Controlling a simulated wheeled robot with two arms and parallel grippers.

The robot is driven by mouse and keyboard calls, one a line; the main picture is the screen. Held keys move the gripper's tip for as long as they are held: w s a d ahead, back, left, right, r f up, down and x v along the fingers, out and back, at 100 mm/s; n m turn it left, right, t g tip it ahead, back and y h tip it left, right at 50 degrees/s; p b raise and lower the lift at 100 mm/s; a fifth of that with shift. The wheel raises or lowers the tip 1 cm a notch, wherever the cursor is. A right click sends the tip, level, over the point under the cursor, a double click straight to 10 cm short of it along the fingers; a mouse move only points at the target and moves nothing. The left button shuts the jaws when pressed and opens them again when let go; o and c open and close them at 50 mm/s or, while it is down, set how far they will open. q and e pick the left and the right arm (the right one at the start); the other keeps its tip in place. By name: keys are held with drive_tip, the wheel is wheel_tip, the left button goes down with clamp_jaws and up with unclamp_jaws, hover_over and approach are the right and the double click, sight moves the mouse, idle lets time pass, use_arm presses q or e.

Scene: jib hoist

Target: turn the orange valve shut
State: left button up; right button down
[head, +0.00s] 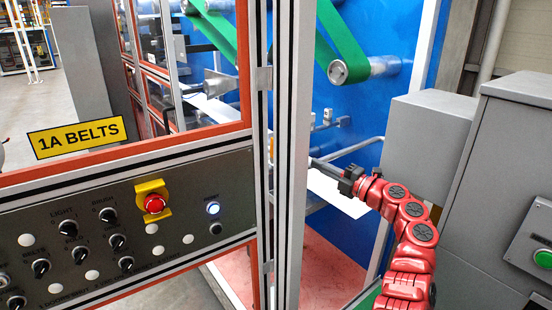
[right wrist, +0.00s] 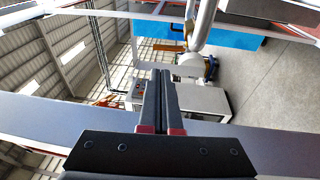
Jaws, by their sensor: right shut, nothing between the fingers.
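I cannot make out an orange valve for certain in either view. Small fittings (head: 343,121) with a brownish-orange tint sit on the blue panel in the head view, too small to identify. My right gripper (head: 318,163) reaches left into the machine opening, below those fittings and close to the grey upright post. Its fingers lie together with nothing between them. The shut fingers also show in the right wrist view (right wrist: 160,75), with no valve visible at their tips. My left gripper does not show.
The grey post (head: 290,150) stands left of my right gripper. A control panel (head: 130,225) with knobs and a red emergency button (head: 154,204) fills the lower left. Grey cabinets (head: 515,160) stand close on the right. Green belts (head: 340,40) run above the gripper.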

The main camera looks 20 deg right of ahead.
drive_tip(key=f+p+x, duration=0.1)
drive_tip(key=p+x, duration=0.3)
drive_tip(key=x, duration=0.9)
drive_tip(key=shift+w+a+r+p, duration=0.25)
drive_tip(key=shift+w+a+p, duration=0.05)
drive_tip(key=shift+a, duration=0.05)
drive_tip(key=shift+r, duration=0.1)
drive_tip(key=shift+w+a+r, duration=0.25)
drive_tip(key=shift+w+r, duration=0.1)
drive_tip(key=shift+r, duration=0.05)
drive_tip(key=shift+d, duration=0.1)
